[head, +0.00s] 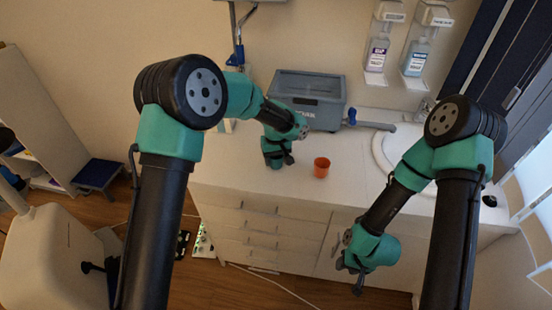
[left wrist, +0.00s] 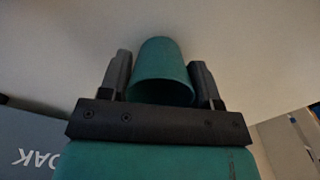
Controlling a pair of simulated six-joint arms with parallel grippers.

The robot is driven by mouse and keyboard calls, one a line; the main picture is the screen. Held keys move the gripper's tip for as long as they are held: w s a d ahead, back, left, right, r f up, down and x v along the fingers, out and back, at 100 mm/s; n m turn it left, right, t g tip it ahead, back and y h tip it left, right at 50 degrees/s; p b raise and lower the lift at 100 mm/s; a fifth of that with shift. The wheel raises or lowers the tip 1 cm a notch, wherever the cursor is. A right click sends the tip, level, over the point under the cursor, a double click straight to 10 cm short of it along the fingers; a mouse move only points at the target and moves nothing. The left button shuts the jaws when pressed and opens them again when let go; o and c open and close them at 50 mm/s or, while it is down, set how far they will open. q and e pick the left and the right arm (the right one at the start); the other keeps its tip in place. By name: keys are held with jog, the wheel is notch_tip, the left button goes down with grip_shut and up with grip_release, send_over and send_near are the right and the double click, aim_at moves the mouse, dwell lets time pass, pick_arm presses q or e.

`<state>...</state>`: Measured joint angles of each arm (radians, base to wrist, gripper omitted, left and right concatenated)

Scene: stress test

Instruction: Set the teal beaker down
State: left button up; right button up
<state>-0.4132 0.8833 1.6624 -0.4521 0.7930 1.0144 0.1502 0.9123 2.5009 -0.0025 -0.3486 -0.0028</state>
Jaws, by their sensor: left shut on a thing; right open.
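The teal beaker (left wrist: 160,68) shows in the left wrist view between the two dark fingers of my left gripper (left wrist: 160,85), which is shut on it. In the head view my left gripper (head: 279,160) points down over the left part of the white counter (head: 240,180). There I cannot tell the beaker apart from the teal wrist. I cannot tell whether the beaker touches the counter. My right gripper (head: 350,268) is open and empty, low in front of the cabinet doors.
An orange cup (head: 321,167) stands on the counter just right of my left gripper. A grey lidded box (head: 308,98) stands behind. A sink (head: 385,150) is at the right, with soap dispensers (head: 378,52) on the wall. The counter's front middle is clear.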

pick_arm(q)
jog(key=shift+f, duration=0.1)
jog(key=o, duration=0.9)
notch_tip(320, 180, up, 12)
jog(key=shift+r, duration=0.15)
dwell(0.3)
jog(key=shift+o, duration=0.3)
